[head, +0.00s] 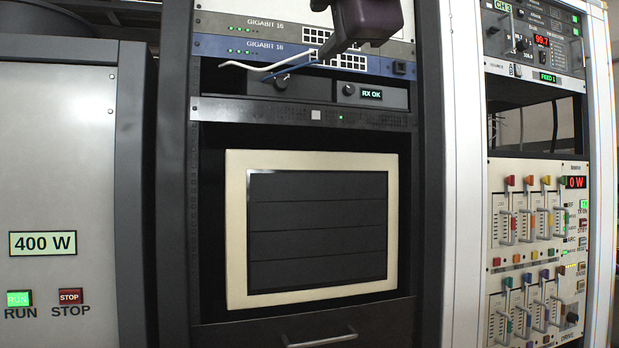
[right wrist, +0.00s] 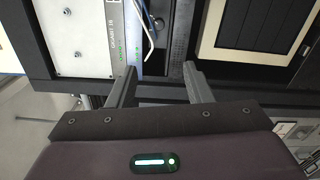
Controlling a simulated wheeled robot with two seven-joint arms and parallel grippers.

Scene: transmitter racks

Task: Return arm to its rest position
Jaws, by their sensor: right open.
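My right gripper (head: 326,52) hangs in from the top of the head view, in front of the upper part of the middle rack (head: 433,200). Its dark body covers part of the network switches there. In the right wrist view its two grey fingers stand apart with nothing between them, so the gripper (right wrist: 160,73) is open and empty. My left gripper is not in view.
Below is an RX OK unit (head: 372,94) and a cream-framed dark panel (head: 237,230), with a drawer handle (head: 320,337) under it. At left stands a grey 400 W cabinet (head: 60,160) with RUN and STOP buttons. At right, a rack holds colored sliders (head: 528,215).

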